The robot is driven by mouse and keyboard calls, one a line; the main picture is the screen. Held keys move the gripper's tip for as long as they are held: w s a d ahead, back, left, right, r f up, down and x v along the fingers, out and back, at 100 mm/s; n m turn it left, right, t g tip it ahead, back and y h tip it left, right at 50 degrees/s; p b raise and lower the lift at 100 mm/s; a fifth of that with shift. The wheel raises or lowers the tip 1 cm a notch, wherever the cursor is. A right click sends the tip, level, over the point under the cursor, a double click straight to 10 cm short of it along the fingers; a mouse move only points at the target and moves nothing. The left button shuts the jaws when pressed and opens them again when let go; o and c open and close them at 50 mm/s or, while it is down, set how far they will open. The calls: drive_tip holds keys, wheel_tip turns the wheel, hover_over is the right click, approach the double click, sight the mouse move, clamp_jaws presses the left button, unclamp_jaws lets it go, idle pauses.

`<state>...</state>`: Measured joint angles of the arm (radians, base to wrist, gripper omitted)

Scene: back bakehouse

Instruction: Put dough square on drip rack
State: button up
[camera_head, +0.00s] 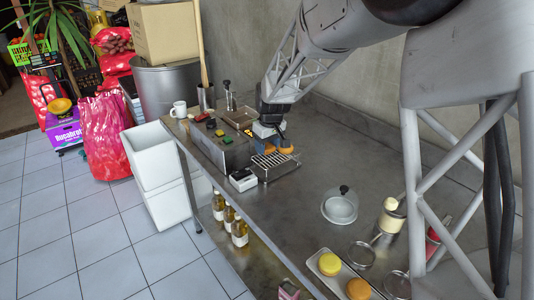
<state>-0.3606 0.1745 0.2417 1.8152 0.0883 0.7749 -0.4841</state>
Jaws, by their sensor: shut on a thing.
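My gripper (273,142) points down just above the drip rack (277,166), a small wire grid on the steel table. It is shut on the dough square (287,150), a golden-orange piece at its fingertips, over the rack's far side. Another yellow-orange patch shows just left of the fingers. The piece is small in view and partly covered by the fingers, so I cannot tell whether it touches the rack.
A steel fryer-like box (222,150) with coloured buttons stands left of the rack, with a small black-and-white device (243,180) in front. A tray (326,275) holds yellow and orange rounds. Table between is clear.

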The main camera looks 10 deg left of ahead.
sight(267, 160)
drive_tip(key=shift+w+a, duration=0.1)
drive_tip(key=shift+w, duration=0.1)
drive_tip(key=shift+f, duration=1.75)
drive_tip(key=shift+f, duration=0.15)
drive_tip(key=o, duration=0.7)
drive_tip(key=r, duration=0.4)
drive_tip(key=s+d+r, duration=0.1)
drive_tip(key=r, duration=0.7)
drive_tip(key=shift+s+d+r, duration=0.1)
drive_tip(key=shift+s+d, duration=0.05)
drive_tip(key=shift+s+d, duration=0.1)
